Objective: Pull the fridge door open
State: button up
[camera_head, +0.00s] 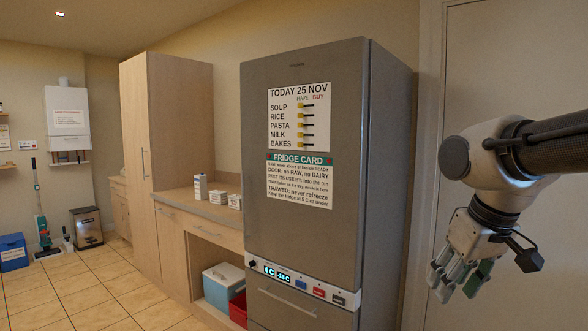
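A tall grey fridge (389,190) stands at the centre right. Its large upper fridge door (300,238) is shut and carries a list headed "TODAY 25 NOV" (299,117) and a "FRIDGE CARD" notice (300,181). I see no clear handle on this upper door. Below it is a control strip with a lit display (277,273), then a lower front with a bar handle (287,302). My gripper (456,287) hangs to the right of the fridge, apart from it, pointing down. Its fingers look spread, with nothing between them.
A wooden counter (205,208) with small cartons and a tall cupboard (135,170) stand left of the fridge. A cool box (224,285) and a red crate (238,308) sit under the counter. A pale door (512,60) is behind my arm. Tiled floor at left is mostly clear.

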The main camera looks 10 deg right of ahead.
aim_at(303, 208)
jog(key=i+j+u, duration=0.1)
jog(key=i, duration=0.4)
jog(key=i+j+u, duration=0.1)
jog(key=i+j, duration=0.2)
jog(key=i, duration=0.2)
